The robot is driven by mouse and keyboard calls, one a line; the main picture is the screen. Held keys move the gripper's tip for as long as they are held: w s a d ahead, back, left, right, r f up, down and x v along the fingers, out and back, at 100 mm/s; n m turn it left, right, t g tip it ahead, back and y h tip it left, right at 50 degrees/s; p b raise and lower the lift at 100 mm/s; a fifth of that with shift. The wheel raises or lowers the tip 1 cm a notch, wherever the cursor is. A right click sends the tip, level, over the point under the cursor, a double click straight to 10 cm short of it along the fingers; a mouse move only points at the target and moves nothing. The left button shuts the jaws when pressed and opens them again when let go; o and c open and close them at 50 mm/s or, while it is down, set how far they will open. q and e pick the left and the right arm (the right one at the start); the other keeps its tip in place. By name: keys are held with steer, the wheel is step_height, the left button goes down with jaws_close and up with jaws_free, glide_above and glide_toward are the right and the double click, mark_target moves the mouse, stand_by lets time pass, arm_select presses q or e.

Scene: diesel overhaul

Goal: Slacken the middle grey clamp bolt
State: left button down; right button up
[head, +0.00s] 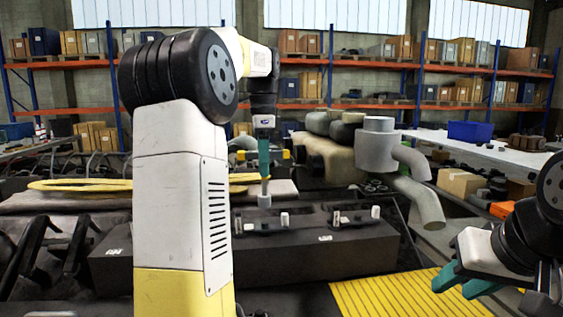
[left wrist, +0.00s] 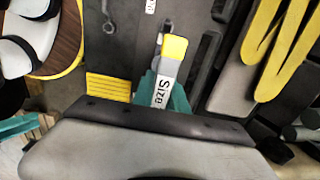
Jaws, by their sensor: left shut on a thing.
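My left gripper (head: 264,160) points down over the dark engine block (head: 330,255), its teal fingers shut on a tool. In the left wrist view the tool (left wrist: 170,75) has a yellow end and a white label reading "Size". In the head view a grey piece (head: 264,200) shows below the fingers, at the block's top; I cannot tell whether it is the tool's end or a bolt. Small light fittings stand along the block, one (head: 285,219) just right of the tool and another (head: 375,212) farther right. I cannot tell which is the middle clamp bolt. My right gripper (head: 460,284) is empty, its fingers apart.
A yellow ribbed mat (head: 405,293) lies right of the block. A grey bent pipe (head: 425,200) stands behind it. A yellow loop (head: 80,185) lies at the left. A blue bin (head: 470,131) stands on the bench at the right. Shelves with boxes line the back.

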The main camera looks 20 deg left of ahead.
arm_select(q)
steer(key=m, duration=0.6)
steer(key=shift+f, duration=2)
steer(key=shift+f, duration=0.1)
